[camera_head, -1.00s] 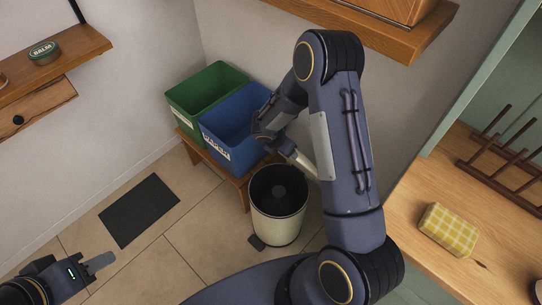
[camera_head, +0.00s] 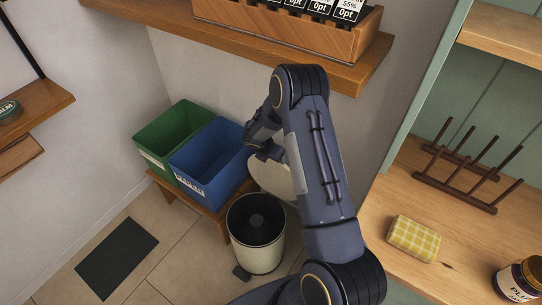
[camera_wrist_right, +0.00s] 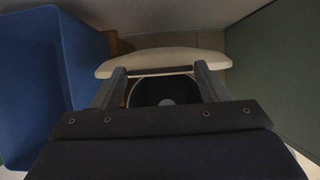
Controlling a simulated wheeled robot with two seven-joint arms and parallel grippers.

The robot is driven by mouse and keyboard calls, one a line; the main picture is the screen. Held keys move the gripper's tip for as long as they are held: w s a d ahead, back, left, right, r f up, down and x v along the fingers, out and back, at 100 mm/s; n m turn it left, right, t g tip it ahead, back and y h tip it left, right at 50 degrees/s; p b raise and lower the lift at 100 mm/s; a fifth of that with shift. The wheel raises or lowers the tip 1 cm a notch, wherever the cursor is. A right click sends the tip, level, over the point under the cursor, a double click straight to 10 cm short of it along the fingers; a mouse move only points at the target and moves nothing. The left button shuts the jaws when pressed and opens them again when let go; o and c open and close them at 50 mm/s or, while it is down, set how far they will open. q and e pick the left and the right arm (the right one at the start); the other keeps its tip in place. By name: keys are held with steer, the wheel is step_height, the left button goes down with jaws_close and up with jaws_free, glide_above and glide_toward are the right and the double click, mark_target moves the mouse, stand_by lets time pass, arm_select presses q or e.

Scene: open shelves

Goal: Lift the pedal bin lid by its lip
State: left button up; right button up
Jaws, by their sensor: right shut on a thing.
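The cream pedal bin (camera_head: 256,238) stands on the tiled floor with its dark inside showing from above. Its cream lid (camera_head: 272,178) is raised up behind the opening, partly hidden by my right arm. In the right wrist view the lid (camera_wrist_right: 165,60) spans across my fingertips, with the open bin (camera_wrist_right: 150,92) visible below it. My right gripper (camera_wrist_right: 160,75) is shut on the lid at its lip; the exact contact is hard to see. In the head view this gripper (camera_head: 265,152) is at the lid's upper part. My left gripper is out of view.
A blue paper bin (camera_head: 210,165) and a green bin (camera_head: 165,140) sit on a low wooden bench left of the gripper. A wooden shelf (camera_head: 355,78) is above. A counter with a yellow checked sponge (camera_head: 413,238) and rack (camera_head: 470,180) lies right.

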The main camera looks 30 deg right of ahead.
steer(key=shift+s+f, duration=0.15)
steer(key=shift+f, duration=0.05)
steer(key=o, duration=1.4)
steer(key=shift+r, duration=0.15)
steer(key=v, duration=0.7)
steer(key=shift+a+r, duration=0.2)
steer(key=shift+r, duration=0.1)
